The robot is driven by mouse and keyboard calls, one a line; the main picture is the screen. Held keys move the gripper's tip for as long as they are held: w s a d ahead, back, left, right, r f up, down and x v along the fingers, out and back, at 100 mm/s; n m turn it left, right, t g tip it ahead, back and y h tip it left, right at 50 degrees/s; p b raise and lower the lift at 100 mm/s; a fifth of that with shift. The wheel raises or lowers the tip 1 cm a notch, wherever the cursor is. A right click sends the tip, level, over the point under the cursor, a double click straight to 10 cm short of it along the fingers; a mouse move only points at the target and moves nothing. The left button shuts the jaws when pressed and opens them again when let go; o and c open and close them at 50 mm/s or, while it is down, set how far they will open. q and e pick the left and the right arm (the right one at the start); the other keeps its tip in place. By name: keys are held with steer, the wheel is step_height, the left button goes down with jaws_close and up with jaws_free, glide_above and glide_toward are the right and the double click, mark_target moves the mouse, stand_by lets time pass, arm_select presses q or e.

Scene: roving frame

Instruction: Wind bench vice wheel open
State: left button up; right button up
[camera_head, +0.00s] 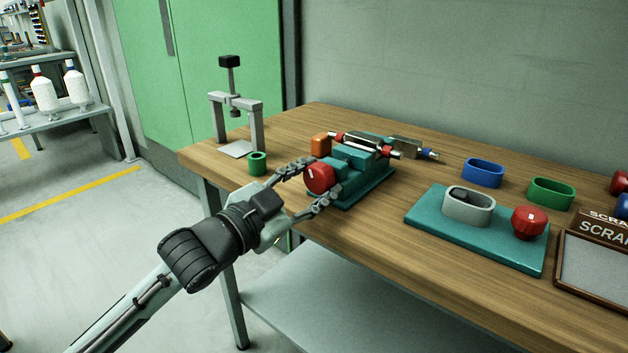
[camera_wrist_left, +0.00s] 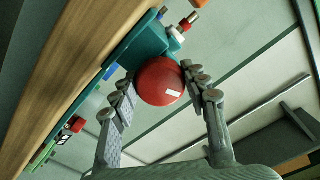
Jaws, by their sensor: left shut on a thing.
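The bench vice (camera_head: 358,175) is a teal block on the wooden bench. Its red wheel (camera_head: 319,178) faces me at the near left end and carries a white mark. My left gripper (camera_head: 310,186) reaches in from the left, with one finger on each side of the wheel. In the left wrist view the red wheel (camera_wrist_left: 160,82) sits between the fingertips, its white mark to the right of its middle. My left gripper (camera_wrist_left: 160,90) is shut on the wheel there. My right gripper is in neither view.
A grey press frame (camera_head: 236,115) and a green ring (camera_head: 257,163) stand left of the vice. An orange block (camera_head: 320,145) is beside it. A teal fixture (camera_head: 475,232) with a red knob (camera_head: 529,222), blue ring (camera_head: 483,172), green ring (camera_head: 551,193) and scrap tray (camera_head: 592,270) are to the right.

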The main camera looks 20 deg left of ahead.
mark_target(316, 167)
arm_select(q)
steer(key=n, duration=0.6)
steer(key=shift+r+n, duration=0.1)
steer(key=shift+n, duration=0.2)
steer(key=n, duration=0.6)
steer(key=shift+d, duration=0.1)
stand_by(0.3)
steer(key=o, duration=1.2)
steer(key=shift+c, duration=0.2)
step_height(316, 167, up, 10)
